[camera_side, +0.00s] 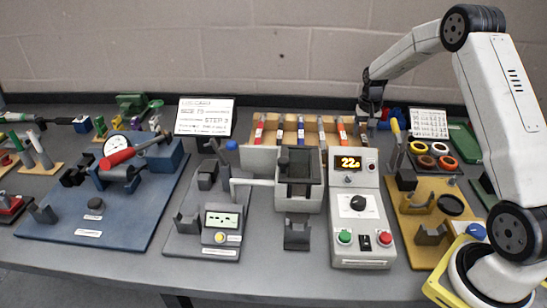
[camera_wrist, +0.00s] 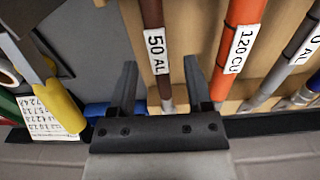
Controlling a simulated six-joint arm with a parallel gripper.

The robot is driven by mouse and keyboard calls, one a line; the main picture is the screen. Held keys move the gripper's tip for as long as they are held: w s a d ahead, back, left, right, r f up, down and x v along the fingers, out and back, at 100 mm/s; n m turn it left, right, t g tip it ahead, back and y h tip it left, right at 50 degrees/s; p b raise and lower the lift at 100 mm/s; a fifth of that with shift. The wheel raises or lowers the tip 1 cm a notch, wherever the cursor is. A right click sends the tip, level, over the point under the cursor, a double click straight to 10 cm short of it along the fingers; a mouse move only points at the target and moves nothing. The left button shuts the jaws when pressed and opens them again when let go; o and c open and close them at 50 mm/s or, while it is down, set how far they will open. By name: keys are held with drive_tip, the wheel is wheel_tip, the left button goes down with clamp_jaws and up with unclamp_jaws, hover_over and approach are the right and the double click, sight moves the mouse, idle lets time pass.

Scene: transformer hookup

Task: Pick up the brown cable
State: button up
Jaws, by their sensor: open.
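The brown cable (camera_wrist: 152,14) has a white label reading "50 AL" and lies in a wooden rack. In the wrist view it runs between the two black fingers of my gripper (camera_wrist: 160,64), with a gap on each side. The fingers are open and hold nothing. In the side view my gripper (camera_side: 370,108) is at the right end of the rack (camera_side: 300,127), where it partly hides the cable there. How far the fingertips are above the brown cable is hard to tell.
A yellow-handled tool (camera_wrist: 62,103) is to the left. In the side view, a control box (camera_side: 360,215) stands in front of the rack.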

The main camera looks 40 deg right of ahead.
drive_tip(key=shift+f, duration=0.35)
clamp_jaws()
idle(1.5)
